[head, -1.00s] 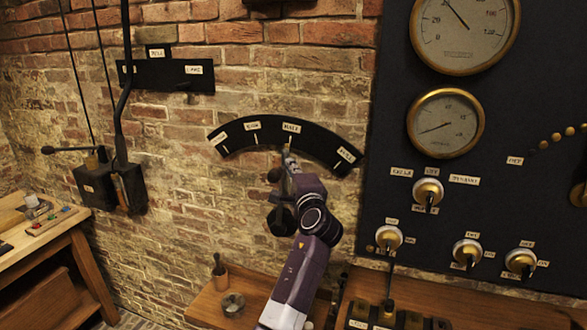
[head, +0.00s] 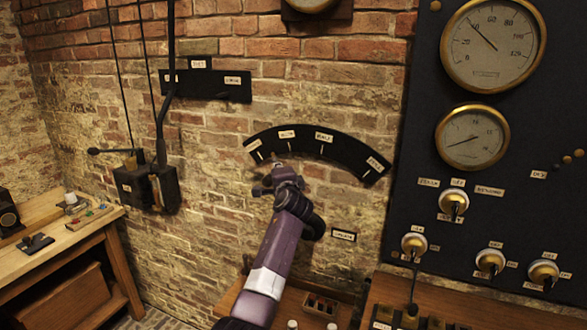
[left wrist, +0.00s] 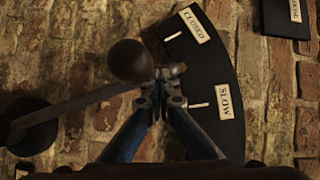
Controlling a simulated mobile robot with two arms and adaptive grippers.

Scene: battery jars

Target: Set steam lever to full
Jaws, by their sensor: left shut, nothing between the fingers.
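The steam lever's dark curved plate (head: 305,142) is on the brick wall, with labels for closed, slow, half and full. In the left wrist view its closed and slow end (left wrist: 215,68) shows close up. The lever (left wrist: 85,105) runs from a round dark pivot at left to a ball knob (left wrist: 130,60); its tip points between the closed and slow marks. My left gripper (left wrist: 167,88) is shut and empty, its fingertips close beside the knob; contact is unclear. In the head view, the left gripper (head: 272,172) is below the plate's left end, and the arm hides most of the lever.
A dark panel (head: 425,95) with gauges and brass knobs stands at right. A black lever box (head: 140,190) hangs on the wall at left. A wooden bench (head: 95,240) is at lower left, and another wooden top is below. The wall around the plate is open.

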